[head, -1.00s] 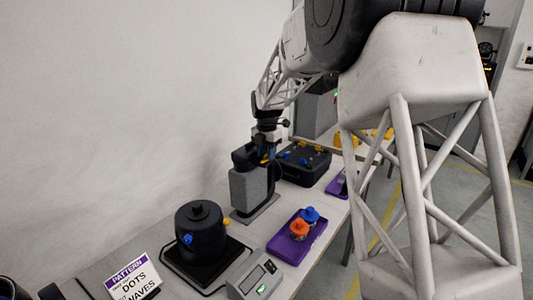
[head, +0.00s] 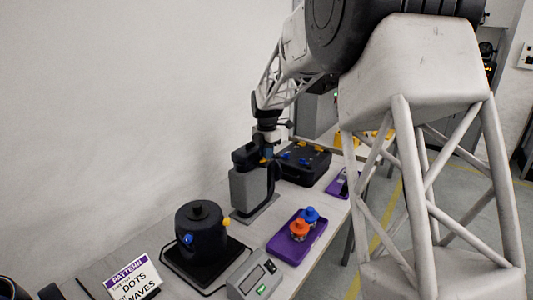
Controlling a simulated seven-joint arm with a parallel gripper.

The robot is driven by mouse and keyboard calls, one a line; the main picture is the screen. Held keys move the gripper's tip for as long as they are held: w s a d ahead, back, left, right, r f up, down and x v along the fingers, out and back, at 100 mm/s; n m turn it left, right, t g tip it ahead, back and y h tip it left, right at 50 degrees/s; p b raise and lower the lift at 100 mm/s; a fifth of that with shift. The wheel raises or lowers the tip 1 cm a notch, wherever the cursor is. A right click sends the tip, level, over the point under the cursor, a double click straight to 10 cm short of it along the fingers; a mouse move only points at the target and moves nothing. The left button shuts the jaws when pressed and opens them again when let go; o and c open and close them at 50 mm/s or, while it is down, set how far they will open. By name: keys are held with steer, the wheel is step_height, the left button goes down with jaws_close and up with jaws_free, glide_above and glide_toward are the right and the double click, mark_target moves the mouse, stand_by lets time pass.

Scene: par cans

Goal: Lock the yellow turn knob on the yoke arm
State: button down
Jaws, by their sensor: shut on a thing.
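A grey stand (head: 248,190) on the bench carries a black fixture (head: 243,155) at its top. A small yellow knob (head: 264,160) shows at the right side of this fixture, partly hidden by my gripper. My gripper (head: 268,156) points down onto the knob and is shut on it, with a little blue showing at its fingers. The fingertips are small and partly hidden, so the exact grasp and the knob's turn angle are hard to tell.
A round black can (head: 201,232) with a blue knob stands nearer on a black base. A purple tray (head: 281,249) holds orange and blue knobs. A black case (head: 304,168) lies behind. A grey meter (head: 254,277) and a pattern sign (head: 133,279) stand in front.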

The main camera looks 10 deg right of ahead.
steer(key=m, duration=1.5)
steer(key=shift+m, duration=0.4)
steer(key=c, duration=1.2)
jaws_free()
steer(key=shift+r, duration=0.15)
